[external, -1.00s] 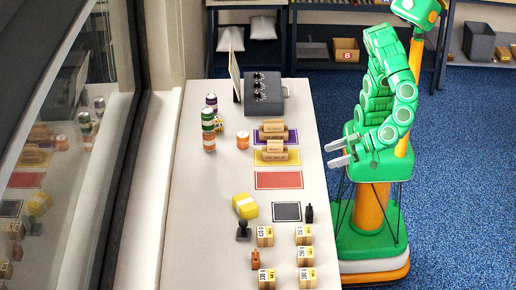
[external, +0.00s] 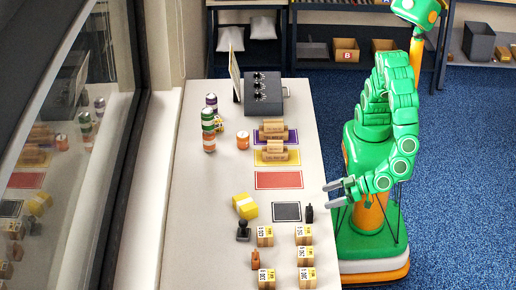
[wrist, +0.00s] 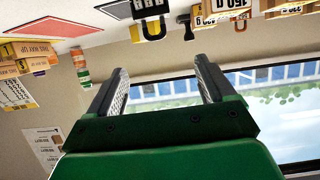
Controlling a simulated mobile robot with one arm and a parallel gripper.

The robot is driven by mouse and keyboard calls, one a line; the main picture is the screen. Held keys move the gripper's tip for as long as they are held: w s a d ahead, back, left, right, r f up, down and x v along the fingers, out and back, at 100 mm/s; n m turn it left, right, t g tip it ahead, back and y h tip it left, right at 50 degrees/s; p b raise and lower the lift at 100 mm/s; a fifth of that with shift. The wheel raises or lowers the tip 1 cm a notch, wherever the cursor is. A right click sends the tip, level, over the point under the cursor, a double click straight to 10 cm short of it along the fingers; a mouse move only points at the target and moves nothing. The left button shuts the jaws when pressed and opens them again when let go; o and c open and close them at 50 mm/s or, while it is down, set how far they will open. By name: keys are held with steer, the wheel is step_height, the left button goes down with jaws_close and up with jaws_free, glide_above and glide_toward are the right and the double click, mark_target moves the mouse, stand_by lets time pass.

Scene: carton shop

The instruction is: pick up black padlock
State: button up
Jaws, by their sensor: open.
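The black padlock (external: 309,213) stands near the right edge of the table, just right of a dark grey mat. In the wrist view the padlock (wrist: 151,9) hangs at the top edge, its body partly cut off and its shackle pointing down in the picture. My gripper (external: 333,194) is open and empty, just right of and slightly above the padlock in the external picture, near the table edge. Its two fingers (wrist: 160,66) show apart in the wrist view, with the padlock beyond them and nothing between them.
Several small cartons (external: 304,235) stand below the padlock in the external view. A black stamp (external: 243,231) and a yellow package (external: 245,206) are to the left. The red mat (external: 279,180) is bare. A window runs along the table's left side.

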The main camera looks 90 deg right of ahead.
glide_toward(309, 214)
steer(key=f, duration=0.1)
steer(key=w+d+f, duration=0.1)
steer(key=f, duration=0.1)
steer(key=shift+w+d, duration=0.25)
steer(key=shift+w, duration=0.1)
steer(key=shift+x, duration=3.85)
steer(key=shift+d+r, duration=0.15)
steer(key=shift+c, duration=0.5)
steer(key=c, duration=1.2)
